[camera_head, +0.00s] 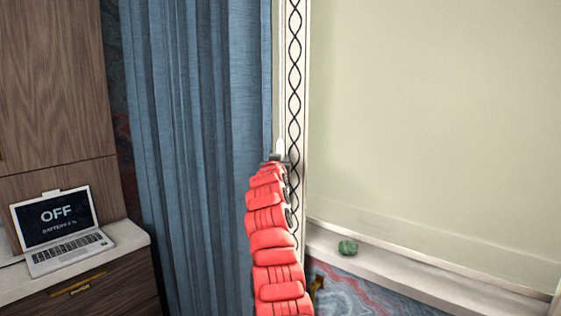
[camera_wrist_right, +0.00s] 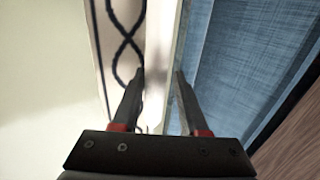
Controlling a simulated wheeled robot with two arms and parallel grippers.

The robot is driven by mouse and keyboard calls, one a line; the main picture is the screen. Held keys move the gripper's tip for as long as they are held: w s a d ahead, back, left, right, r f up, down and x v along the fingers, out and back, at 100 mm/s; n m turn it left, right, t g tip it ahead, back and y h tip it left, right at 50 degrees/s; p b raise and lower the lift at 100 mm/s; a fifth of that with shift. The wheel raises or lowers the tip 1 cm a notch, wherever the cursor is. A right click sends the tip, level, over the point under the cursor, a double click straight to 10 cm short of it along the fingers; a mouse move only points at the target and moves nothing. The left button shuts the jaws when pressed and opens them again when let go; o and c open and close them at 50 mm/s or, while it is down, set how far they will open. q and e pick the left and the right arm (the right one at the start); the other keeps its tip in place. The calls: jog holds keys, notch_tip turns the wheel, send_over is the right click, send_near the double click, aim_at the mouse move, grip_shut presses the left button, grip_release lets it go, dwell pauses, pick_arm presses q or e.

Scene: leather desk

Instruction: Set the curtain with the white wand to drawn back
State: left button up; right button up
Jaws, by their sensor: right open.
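A blue curtain (camera_head: 195,130) hangs in long folds left of the window, its right edge close to the white window trim. It also fills the upper right of the right wrist view (camera_wrist_right: 245,65). A white upright piece (camera_head: 280,147), which looks like the wand, shows just above my right gripper at the curtain's right edge. My right gripper (camera_head: 275,158) is at that edge, largely hidden behind my red arm. In the right wrist view its two fingers (camera_wrist_right: 159,74) are apart, with a pale strip behind the gap. I cannot tell whether the wand lies between them. My left gripper is not in view.
The pale window panel (camera_head: 430,110) is at right, beside trim with a dark twisted pattern (camera_head: 294,70). A laptop (camera_head: 60,230) stands on the wooden cabinet (camera_head: 105,285) at left.

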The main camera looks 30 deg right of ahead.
jog(key=shift+o, duration=0.9)
jog(key=shift+w, duration=0.1)
jog(key=b+v, duration=0.2)
jog(key=v, duration=1.5)
jog(key=shift+s+a, duration=0.2)
jog(key=shift+s, duration=0.05)
jog(key=shift+w+f, duration=0.1)
jog(key=shift+f, duration=0.05)
